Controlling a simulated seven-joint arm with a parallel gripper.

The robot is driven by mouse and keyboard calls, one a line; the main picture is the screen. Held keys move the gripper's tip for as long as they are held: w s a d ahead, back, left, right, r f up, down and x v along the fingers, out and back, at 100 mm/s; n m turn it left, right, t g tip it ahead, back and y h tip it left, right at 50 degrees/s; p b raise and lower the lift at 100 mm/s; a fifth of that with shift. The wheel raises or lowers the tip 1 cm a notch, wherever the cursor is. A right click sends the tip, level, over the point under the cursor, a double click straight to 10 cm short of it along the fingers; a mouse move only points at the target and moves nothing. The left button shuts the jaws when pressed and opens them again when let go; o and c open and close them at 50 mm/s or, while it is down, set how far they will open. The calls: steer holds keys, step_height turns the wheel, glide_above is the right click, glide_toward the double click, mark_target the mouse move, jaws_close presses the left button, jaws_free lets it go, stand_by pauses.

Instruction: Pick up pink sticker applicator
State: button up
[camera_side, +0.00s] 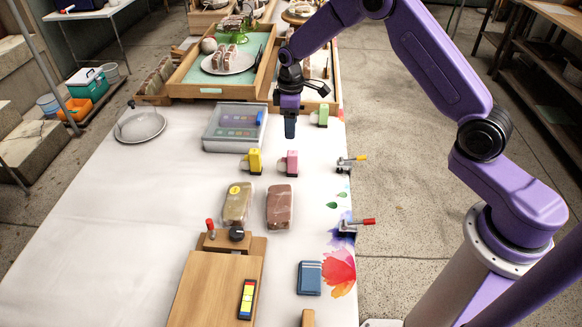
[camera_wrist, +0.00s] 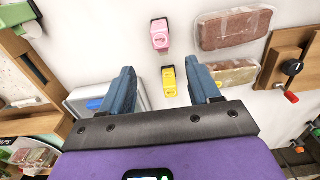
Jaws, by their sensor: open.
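The pink sticker applicator (camera_side: 291,162) stands on the white table to the right of a yellow applicator (camera_side: 254,160). In the wrist view the pink applicator (camera_wrist: 160,36) is ahead of my gripper, beyond the yellow applicator (camera_wrist: 169,80). My gripper (camera_side: 290,128) is above the table, behind the pink applicator in the side view. In the wrist view my gripper's two fingers (camera_wrist: 166,88) are spread apart with nothing held between them. A green applicator (camera_side: 323,115) stands farther back; it also shows at the wrist view's upper left (camera_wrist: 18,14).
Two wrapped loaves (camera_side: 237,204) (camera_side: 280,206) lie in front of the applicators. A clear-lidded box (camera_side: 212,137) is to the left, with a grey plate (camera_side: 139,125) beyond. Clamps (camera_side: 350,163) (camera_side: 356,225) sit at the right edge. A wooden board (camera_side: 205,292) is in front.

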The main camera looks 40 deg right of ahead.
mark_target(291, 153)
step_height(291, 153, down, 14)
steer(key=shift+s, duration=0.1)
stand_by(0.5)
steer(key=c, duration=1.1)
